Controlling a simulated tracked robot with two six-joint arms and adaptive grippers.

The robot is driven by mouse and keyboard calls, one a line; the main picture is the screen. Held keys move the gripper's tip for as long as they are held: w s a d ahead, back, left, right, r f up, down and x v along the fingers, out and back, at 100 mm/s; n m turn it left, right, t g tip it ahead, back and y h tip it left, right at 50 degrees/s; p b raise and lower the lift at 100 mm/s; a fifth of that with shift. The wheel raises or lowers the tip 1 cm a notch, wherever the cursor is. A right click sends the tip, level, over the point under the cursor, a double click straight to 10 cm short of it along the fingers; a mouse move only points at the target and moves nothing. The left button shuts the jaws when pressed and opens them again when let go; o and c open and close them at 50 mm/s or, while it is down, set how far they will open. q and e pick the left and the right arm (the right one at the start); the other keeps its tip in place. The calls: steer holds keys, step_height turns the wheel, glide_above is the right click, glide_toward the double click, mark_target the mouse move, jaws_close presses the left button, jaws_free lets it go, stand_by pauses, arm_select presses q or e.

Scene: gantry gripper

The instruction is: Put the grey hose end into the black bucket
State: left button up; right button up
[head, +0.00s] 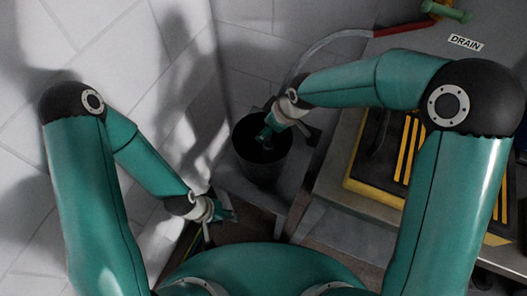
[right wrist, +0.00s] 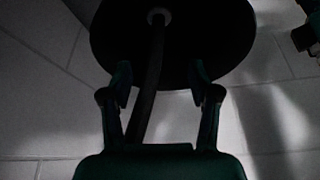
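The black bucket (head: 262,168) stands on a grey stand in the middle of the head view. My right gripper (head: 268,136) reaches down into its mouth. In the right wrist view its two fingers (right wrist: 160,86) are apart. The dark hose (right wrist: 152,75) runs between them, apart from the right finger, up to a pale ring (right wrist: 158,16) against a dark round shape that looks like the bucket. In the head view the grey hose (head: 318,47) arcs down behind my right wrist, and its end is hidden. My left gripper (head: 226,211) hangs low, left of the bucket, empty as far as I can see.
A grey bench (head: 337,170) on the right carries a black and yellow striped pad (head: 405,150). A DRAIN label (head: 466,43) and a red pipe piece (head: 400,29) with a green handle (head: 450,12) are at the back right. A tiled wall (head: 110,50) closes the left.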

step_height(320, 180, up, 10)
stand_by(0.7)
stand_by(0.4)
